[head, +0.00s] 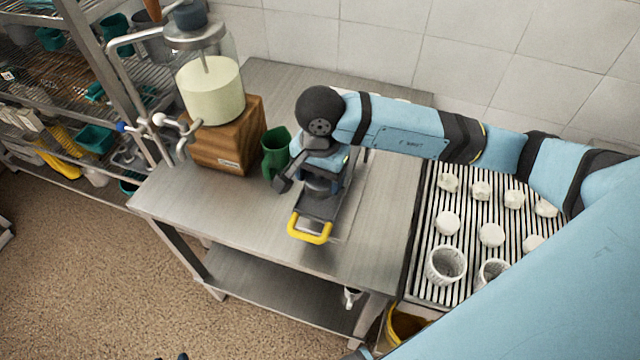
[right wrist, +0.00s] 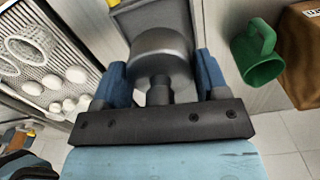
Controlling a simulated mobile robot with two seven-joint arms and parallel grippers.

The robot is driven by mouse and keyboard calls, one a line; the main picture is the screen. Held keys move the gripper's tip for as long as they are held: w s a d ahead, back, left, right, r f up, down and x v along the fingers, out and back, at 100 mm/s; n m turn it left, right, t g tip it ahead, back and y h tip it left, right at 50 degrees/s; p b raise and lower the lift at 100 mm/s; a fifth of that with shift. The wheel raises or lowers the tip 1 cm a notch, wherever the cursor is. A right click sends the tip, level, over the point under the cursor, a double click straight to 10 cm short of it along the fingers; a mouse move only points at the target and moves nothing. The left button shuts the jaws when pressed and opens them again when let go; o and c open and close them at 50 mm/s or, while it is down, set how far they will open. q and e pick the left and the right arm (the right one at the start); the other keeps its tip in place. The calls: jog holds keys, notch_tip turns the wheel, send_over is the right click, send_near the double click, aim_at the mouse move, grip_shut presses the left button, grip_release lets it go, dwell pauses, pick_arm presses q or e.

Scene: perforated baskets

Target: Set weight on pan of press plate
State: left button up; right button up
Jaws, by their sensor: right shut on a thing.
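My right gripper (head: 318,168) is shut on a grey metal weight (right wrist: 160,46). In the right wrist view the weight's narrow neck lies between the blue fingers (right wrist: 161,80). In the head view the weight (head: 320,187) shows partly under the gripper, over a dark tray with a yellow handle (head: 310,232). I cannot tell whether it touches the tray. The press plate's pan (head: 192,38) is at the upper left, above a clear cylinder with a pale block (head: 212,92). A dark round object (head: 190,15) sits on the pan. My left gripper is not in view.
A green mug (head: 275,153) stands between the tray and the wooden block (head: 228,138) under the cylinder. Metal pipes and taps (head: 165,122) are left of the press. A slatted rack (head: 462,215) with white rounds and perforated baskets (head: 446,264) is at right.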

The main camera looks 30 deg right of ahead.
aim_at(320, 189)
notch_tip(320, 189, down, 3)
jog(key=shift+f, duration=0.2)
jog(key=shift+f, duration=0.2)
jog(key=o, duration=1.6)
jog(key=shift+c, duration=0.2)
